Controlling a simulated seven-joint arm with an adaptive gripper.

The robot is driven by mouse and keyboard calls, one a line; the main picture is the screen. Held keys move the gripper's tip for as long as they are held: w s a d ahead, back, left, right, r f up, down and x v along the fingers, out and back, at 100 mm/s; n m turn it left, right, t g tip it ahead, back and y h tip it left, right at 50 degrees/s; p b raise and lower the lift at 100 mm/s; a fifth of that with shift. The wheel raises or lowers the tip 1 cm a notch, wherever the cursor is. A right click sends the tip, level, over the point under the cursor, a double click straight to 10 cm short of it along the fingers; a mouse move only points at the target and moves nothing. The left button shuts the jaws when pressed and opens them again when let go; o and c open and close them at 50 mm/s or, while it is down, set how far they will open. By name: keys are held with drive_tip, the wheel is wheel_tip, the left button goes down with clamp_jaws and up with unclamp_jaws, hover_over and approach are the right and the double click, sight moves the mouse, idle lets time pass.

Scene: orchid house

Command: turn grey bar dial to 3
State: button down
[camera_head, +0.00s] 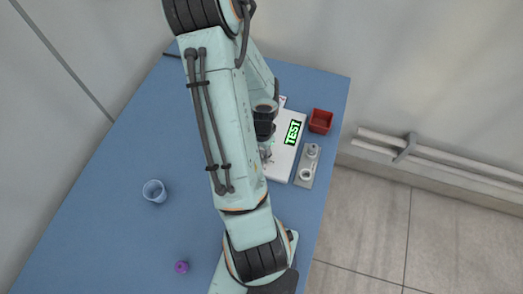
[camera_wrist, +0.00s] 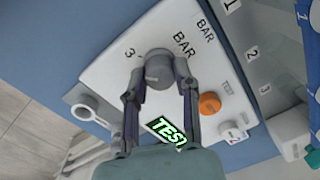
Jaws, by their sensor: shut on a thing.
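The grey bar dial (camera_wrist: 158,72) sits on a white panel (camera_wrist: 115,75) in the wrist view. My gripper (camera_wrist: 159,70) is shut on it, one finger on each side. A "3" is printed to the upper left of the dial, and "BAR" to its upper right. Which mark the dial points at I cannot tell. The panel also shows in the head view (camera_head: 280,170), where my arm covers its left part and the dial is hidden. My gripper (camera_head: 266,153) is over the panel there.
A lit green "TEST" screen (camera_head: 293,132) and an orange button (camera_wrist: 209,103) are on the panel. A red box (camera_head: 320,121) and a grey holder (camera_head: 304,180) stand close to its right. A clear cup (camera_head: 154,191) and a purple knob-like object (camera_head: 182,267) are on the blue table (camera_head: 110,225).

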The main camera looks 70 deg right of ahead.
drive_tip(key=shift+m, duration=0.6)
drive_tip(key=c, duration=0.8)
unclamp_jaws()
wheel_tip(320, 180, up, 12)
drive_tip(key=shift+s+a, duration=0.1)
